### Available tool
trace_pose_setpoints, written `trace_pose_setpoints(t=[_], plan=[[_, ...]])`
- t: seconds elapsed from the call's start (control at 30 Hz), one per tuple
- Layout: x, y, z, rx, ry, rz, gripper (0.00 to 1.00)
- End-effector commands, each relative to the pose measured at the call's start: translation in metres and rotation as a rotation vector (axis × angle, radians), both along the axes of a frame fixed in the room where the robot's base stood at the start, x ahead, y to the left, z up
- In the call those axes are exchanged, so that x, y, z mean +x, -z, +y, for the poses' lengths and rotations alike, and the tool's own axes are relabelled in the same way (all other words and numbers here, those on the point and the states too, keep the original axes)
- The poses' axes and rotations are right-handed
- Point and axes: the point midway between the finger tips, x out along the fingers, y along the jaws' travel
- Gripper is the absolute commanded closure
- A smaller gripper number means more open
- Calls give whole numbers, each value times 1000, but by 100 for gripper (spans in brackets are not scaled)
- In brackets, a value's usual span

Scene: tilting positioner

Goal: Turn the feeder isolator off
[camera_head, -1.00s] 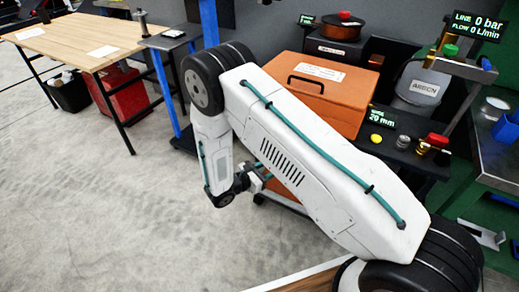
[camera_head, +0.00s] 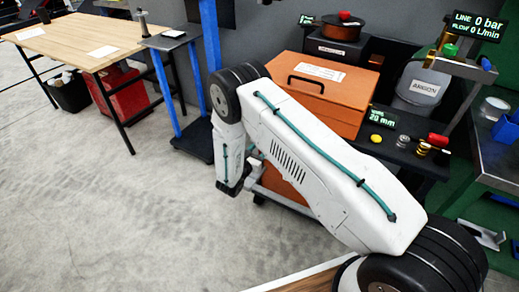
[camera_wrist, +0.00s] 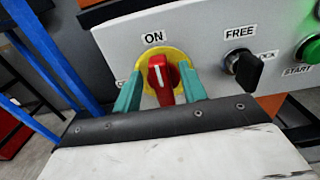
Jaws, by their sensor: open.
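The feeder isolator appears to be the red rotary knob (camera_wrist: 161,78) on a round yellow plate (camera_wrist: 178,57) in the wrist view. Its handle stands close to upright, under the label "ON" (camera_wrist: 153,38). My gripper (camera_wrist: 160,88) is open, with one teal finger on each side of the knob. The fingers straddle the handle; I cannot tell whether either touches it. In the head view the knob does not show, and my arm's lower end hides most of the gripper.
Right of the isolator are a black key switch (camera_wrist: 243,66) labelled "FREE" and a green "START" button (camera_wrist: 310,50). A blue post (camera_wrist: 55,50) stands at left. In the head view, an orange box (camera_head: 322,92) and an argon cylinder (camera_head: 418,86) stand behind my arm.

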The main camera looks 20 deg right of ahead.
Motion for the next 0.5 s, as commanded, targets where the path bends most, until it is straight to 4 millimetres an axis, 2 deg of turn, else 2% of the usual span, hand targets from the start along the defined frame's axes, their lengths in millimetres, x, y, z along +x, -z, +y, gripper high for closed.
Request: trace_pose_setpoints(t=[0.27, 0.3, 0.43, 0.5], plan=[[2, 0, -2, 1, 1, 1, 58], [2, 0, -2, 1, 1, 1, 64], [2, 0, -2, 1, 1, 1, 100], [2, 0, -2, 1, 1, 1, 100]])
